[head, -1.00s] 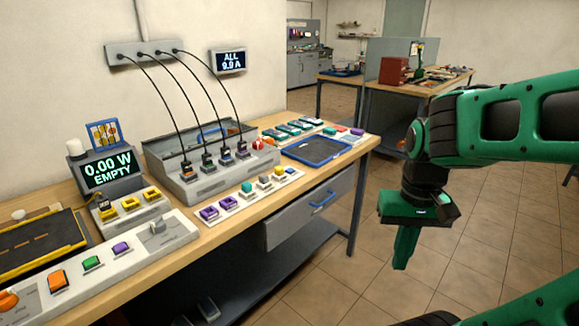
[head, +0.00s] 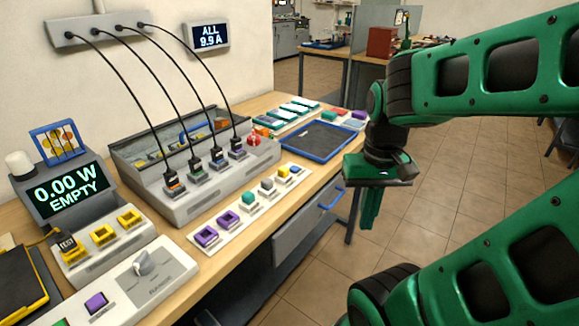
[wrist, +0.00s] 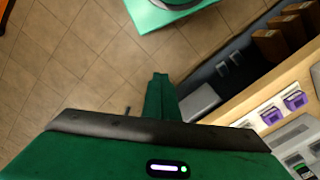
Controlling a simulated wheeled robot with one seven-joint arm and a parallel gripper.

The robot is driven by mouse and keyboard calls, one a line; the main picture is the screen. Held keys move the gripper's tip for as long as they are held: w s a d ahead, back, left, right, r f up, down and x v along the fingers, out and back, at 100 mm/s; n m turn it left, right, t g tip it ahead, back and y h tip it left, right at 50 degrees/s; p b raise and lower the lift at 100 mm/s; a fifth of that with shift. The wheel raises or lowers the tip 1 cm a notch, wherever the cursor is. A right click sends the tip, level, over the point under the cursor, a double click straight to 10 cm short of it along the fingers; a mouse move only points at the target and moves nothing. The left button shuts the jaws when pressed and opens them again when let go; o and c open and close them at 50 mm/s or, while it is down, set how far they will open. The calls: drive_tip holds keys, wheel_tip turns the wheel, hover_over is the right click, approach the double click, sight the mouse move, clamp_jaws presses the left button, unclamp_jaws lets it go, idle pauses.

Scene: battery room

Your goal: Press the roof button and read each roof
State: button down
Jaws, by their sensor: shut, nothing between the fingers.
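My gripper (head: 370,205) is shut and empty, pointing down over the floor to the right of the bench. In the wrist view its closed fingers (wrist: 160,97) also show. A white control panel (head: 125,285) at the lower left carries a purple button (head: 97,302), a grey knob (head: 143,262) and the edge of a green button (head: 62,322). I cannot read a roof label on any of them. A dark display (head: 70,190) reads "0.00 W EMPTY". A small wall display (head: 208,36) reads "ALL 9.9 A". My gripper is well apart from the panel.
A grey unit (head: 200,197) with several black cables stands on the wooden bench (head: 245,232). A white strip (head: 225,222) holds coloured blocks. A blue-edged tray (head: 305,140) lies at the bench's far end. A drawer (head: 305,225) hangs below. Open tiled floor (head: 450,165) lies right.

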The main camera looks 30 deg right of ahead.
wheel_tip(320, 180, up, 4)
drive_tip(key=n+t+y, duration=0.2)
drive_tip(key=t+y, duration=0.2)
drive_tip(key=t, duration=0.4)
hover_over(298, 169)
drive_tip(key=shift+w+n, duration=0.15)
drive_tip(key=shift+n, duration=0.15)
drive_tip(key=shift+f, duration=0.1)
drive_tip(key=shift+f, duration=4.3)
drive_tip(key=shift+f, duration=0.1)
drive_tip(key=shift+f, duration=0.3)
